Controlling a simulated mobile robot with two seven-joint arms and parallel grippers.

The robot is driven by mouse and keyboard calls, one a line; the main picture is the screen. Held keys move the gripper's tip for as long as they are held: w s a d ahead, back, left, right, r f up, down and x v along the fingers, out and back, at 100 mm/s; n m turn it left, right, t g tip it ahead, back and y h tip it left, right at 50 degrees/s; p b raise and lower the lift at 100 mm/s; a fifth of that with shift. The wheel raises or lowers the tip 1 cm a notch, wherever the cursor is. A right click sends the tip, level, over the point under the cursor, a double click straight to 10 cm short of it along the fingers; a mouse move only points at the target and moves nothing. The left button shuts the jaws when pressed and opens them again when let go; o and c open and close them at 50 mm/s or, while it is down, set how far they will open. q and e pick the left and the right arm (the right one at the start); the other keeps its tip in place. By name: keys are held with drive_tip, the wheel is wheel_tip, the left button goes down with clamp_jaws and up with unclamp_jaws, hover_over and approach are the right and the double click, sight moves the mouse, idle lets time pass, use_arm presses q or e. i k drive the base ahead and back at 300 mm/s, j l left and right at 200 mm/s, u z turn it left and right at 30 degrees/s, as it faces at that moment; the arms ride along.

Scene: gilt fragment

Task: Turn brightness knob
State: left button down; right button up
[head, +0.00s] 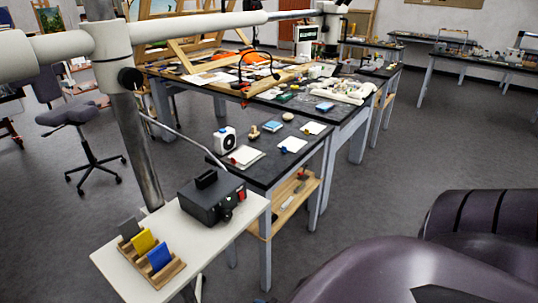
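A black box (205,199) with a handle-like block on top stands on a small white table at the lower left. Its right-facing front carries a dark round knob (227,214) and a small red part (241,195). The knob's markings and its setting are too small to read. A thin grey cable rises from behind the box. Neither of my grippers is in view. Large dark purple, glossy shapes fill the lower right corner.
A wooden rack (150,262) with grey, yellow and blue plates shares the white table (112,266). A metal post (137,150) with a white boom (190,25) rises behind it. Dark-topped worktables with small items run beyond. Grey floor (400,180) is open at the right.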

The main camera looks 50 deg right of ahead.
sight(225, 214)
drive_tip(key=i+j+z, duration=0.1)
drive_tip(key=z, duration=0.35)
drive_tip(key=j+z, duration=0.1)
drive_tip(key=z, duration=0.3)
drive_tip(key=j+z, duration=0.15)
drive_tip(key=z, duration=0.3)
drive_tip(key=i+j, duration=0.05)
